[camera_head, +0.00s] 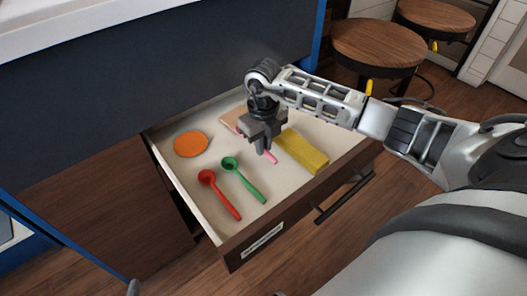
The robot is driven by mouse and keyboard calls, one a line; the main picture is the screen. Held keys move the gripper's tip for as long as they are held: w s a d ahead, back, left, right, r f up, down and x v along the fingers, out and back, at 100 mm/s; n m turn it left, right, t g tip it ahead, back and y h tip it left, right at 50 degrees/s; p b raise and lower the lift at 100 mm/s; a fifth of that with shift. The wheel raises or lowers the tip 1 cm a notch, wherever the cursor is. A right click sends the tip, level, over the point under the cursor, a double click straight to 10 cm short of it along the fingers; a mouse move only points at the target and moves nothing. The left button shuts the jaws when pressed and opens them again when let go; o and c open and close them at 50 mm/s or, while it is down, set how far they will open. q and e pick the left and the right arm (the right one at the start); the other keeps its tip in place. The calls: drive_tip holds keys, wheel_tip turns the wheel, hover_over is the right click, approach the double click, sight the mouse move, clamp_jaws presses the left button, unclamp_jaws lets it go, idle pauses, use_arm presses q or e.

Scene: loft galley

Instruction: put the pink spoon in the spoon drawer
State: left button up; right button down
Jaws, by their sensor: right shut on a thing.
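The pink spoon (271,158) shows only in part, below my right gripper. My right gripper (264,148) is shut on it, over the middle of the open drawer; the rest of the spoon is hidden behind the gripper. I cannot tell whether the spoon touches the drawer floor. The open drawer (172,165) has a pale inside and a dark wooden front with a label (262,241) too small to read. A red spoon (219,194) and a green spoon (243,179) lie in it at the left. My left gripper is not in view.
In the drawer also lie an orange round thing (190,144), a yellow block (303,151) and a light tan piece (233,119) partly behind the gripper. The drawer has a dark handle (345,197). Wooden stools (380,45) stand behind at the right.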

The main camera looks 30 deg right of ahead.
wheel_tip(320, 180, down, 3)
drive_tip(key=shift+r, duration=0.15)
drive_tip(key=c, duration=1.5)
unclamp_jaws()
drive_tip(key=shift+f, duration=0.2)
drive_tip(key=shift+o, duration=0.2)
drive_tip(key=shift+r, duration=0.6)
wheel_tip(320, 180, up, 11)
drive_tip(key=p, duration=0.1)
